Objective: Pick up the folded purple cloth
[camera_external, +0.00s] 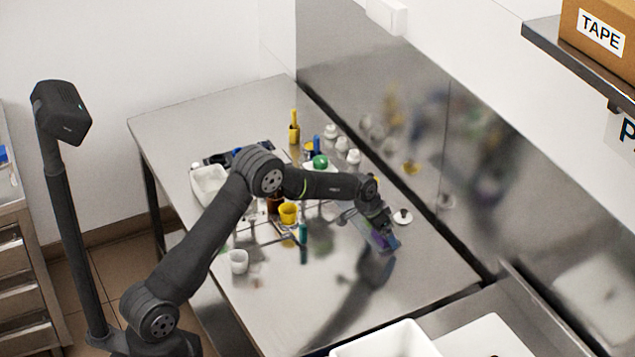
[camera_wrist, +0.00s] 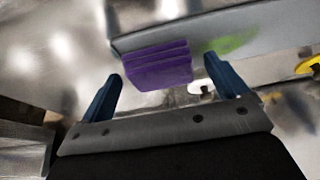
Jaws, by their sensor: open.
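The folded purple cloth (camera_wrist: 158,67) shows in the wrist view as a stack of purple layers at the edge of a grey surface. My gripper (camera_wrist: 165,80) is open, with one blue finger on each side of the picture and the cloth between and slightly beyond the tips. I cannot tell whether the fingers touch it. In the external view my gripper (camera_external: 386,243) is low over the right part of the steel table, and a small purple patch (camera_external: 380,238) shows beside it, mostly hidden by the gripper.
The steel table (camera_external: 340,310) holds a white cup (camera_external: 238,261), a yellow cup (camera_external: 288,212), a teal bottle (camera_external: 303,234), a yellow bottle (camera_external: 294,128) and a white tub (camera_external: 208,185). A white round lid (camera_external: 402,217) lies near the steel back wall. The table's front right is clear.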

